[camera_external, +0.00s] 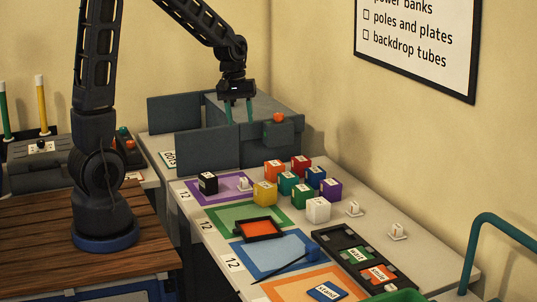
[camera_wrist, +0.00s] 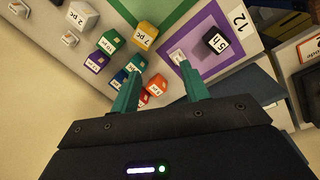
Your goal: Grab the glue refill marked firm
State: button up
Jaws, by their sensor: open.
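I cannot pick out a glue refill marked firm in either view. My gripper (camera_external: 240,113) is open and empty, pointing down in front of the grey box at the back of the bench. In the wrist view its two teal fingers (camera_wrist: 159,72) stand apart with bench surface between them. Small labelled blocks, several of them coloured, lie on the bench, among them a yellow block (camera_external: 265,194), a white block (camera_external: 318,210) and a black block (camera_external: 208,184).
Grey panels (camera_external: 208,150) and a grey box with an orange knob (camera_external: 278,117) stand at the back. Coloured mats, including a green mat (camera_external: 215,217), line the bench's left. A black tray (camera_external: 340,240) holds labelled cards. A teal rail (camera_external: 478,235) rises at right.

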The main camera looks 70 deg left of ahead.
aim_at(244, 179)
jog(key=w+a+f+n+g, duration=0.1)
jog(key=w+a+f+n, duration=0.35)
jog(key=a+f, duration=0.65)
jog(key=shift+n+h, duration=0.25)
jog(key=shift+h, duration=0.05)
jog(key=shift+s+d+f, duration=0.1)
jog(key=shift+d+f, duration=0.45)
jog(key=shift+f, duration=1.55)
jog(key=shift+s+d+f, duration=0.1)
jog(key=shift+d+f, duration=0.4)
jog(key=shift+f, duration=1.6)
jog(key=shift+s+d+f, duration=0.1)
jog(key=shift+d+f, duration=0.45)
jog(key=shift+f, duration=1.55)
jog(key=shift+c, duration=0.3)
grip_shut()
